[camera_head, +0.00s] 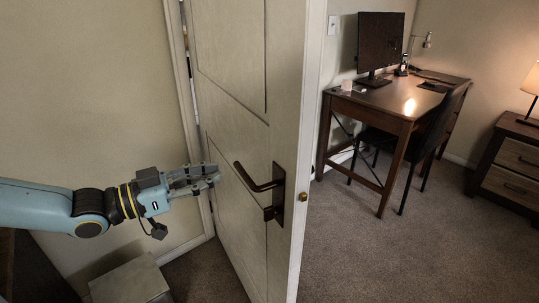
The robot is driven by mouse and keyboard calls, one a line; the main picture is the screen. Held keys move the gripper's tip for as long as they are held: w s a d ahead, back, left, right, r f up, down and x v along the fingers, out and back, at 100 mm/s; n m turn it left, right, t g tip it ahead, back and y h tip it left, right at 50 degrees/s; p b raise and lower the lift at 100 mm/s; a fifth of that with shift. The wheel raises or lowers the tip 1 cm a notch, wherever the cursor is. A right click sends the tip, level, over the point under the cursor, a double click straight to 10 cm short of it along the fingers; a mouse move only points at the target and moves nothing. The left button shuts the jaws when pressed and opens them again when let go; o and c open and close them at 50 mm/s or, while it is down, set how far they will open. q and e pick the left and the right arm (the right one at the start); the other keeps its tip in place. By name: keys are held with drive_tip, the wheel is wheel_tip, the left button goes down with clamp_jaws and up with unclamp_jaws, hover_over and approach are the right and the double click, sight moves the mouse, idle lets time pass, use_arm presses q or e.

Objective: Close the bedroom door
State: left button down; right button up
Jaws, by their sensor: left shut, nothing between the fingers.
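The bedroom door (225,75) is pale with recessed panels and stands open in the middle of the head view. Its free edge (308,140), with a brass-coloured latch, faces me on the right. A dark lever handle (262,181) on a dark plate sits on the door face. My left gripper (214,172) reaches in from the left and is shut and empty. Its fingertips are in front of the door face, just left of the lever's end. I cannot tell whether they touch the door. My right gripper is out of view.
Beyond the door is a carpeted room with a wooden desk (385,109), a monitor (381,42) and a dark chair (437,128). A nightstand (512,163) with a lamp stands at right. A pale box (130,281) lies low at left. The carpet right of the door is clear.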

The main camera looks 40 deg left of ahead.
sight(277, 157)
use_arm(q)
drive_tip(key=b+x, duration=0.2)
drive_tip(key=x, duration=0.4)
drive_tip(key=b+x, duration=0.2)
drive_tip(key=x, duration=0.4)
drive_tip(key=shift+f+b, duration=0.2)
drive_tip(key=shift+b, duration=0.1)
drive_tip(key=shift+w+r, duration=0.1)
drive_tip(key=shift+w, duration=0.3)
